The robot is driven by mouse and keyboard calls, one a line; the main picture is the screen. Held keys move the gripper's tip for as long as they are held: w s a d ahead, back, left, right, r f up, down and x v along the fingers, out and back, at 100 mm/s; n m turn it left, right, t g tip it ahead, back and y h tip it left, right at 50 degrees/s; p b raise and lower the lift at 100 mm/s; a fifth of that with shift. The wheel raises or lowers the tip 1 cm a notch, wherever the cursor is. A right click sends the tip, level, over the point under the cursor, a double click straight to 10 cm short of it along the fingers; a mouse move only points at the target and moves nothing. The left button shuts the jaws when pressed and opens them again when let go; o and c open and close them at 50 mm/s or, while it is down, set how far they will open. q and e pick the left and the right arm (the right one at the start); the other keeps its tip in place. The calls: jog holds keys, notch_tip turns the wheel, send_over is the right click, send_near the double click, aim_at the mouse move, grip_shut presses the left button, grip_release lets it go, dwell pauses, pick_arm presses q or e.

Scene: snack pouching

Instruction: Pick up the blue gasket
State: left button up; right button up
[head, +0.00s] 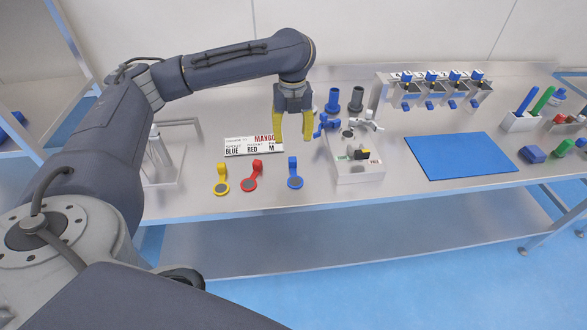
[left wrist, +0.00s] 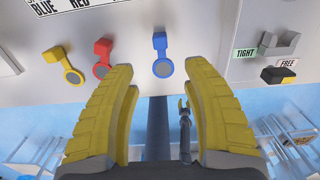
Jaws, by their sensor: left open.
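The blue gasket (head: 295,182) is a ring with a tab, lying flat near the front edge of the steel table. It also shows in the left wrist view (left wrist: 162,67), lying beyond and between my fingertips. A red gasket (head: 249,184) and a yellow gasket (head: 221,187) lie to its left. My left gripper (head: 293,138) has yellow fingers, points down and is open and empty. It is above the table, apart from the blue gasket, which shows just below it in the head view. My right gripper is not clearly in view.
A grey fixture box (head: 358,175) with TIGHT and FREE labels stands right of the blue gasket. A printed sign (head: 240,147) lies behind the gaskets. A blue mat (head: 460,156) lies farther right. Blue and dark cylinders (head: 333,100) stand behind the fixture.

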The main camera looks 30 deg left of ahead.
aim_at(293, 161)
pick_arm(q)
jog(key=shift+s+d+f, duration=0.1)
jog(key=shift+f, duration=6)
jog(key=shift+c, duration=0.4)
grip_shut()
